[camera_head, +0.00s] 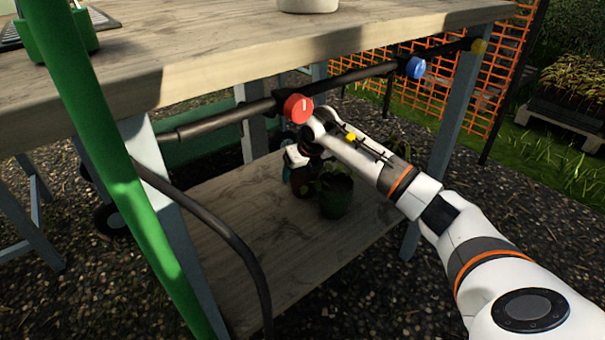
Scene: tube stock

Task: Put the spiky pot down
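My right arm reaches in from the right, under the tabletop, to the lower shelf (255,235). My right gripper (299,165) points down at the back of this shelf, small and dark, partly hidden by my own wrist. A dark green pot (336,197) with a leafy plant stands upright on the shelf, just right of the gripper. I cannot tell which one is the spiky pot, or whether the fingers grip anything. My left gripper is out of view.
A dark pipe with a red knob (297,108), a blue knob (416,67) and a yellow knob (478,46) runs under the tabletop (230,75), close above my wrist. A green post (125,190) and table legs stand at the left. The shelf's front left is clear.

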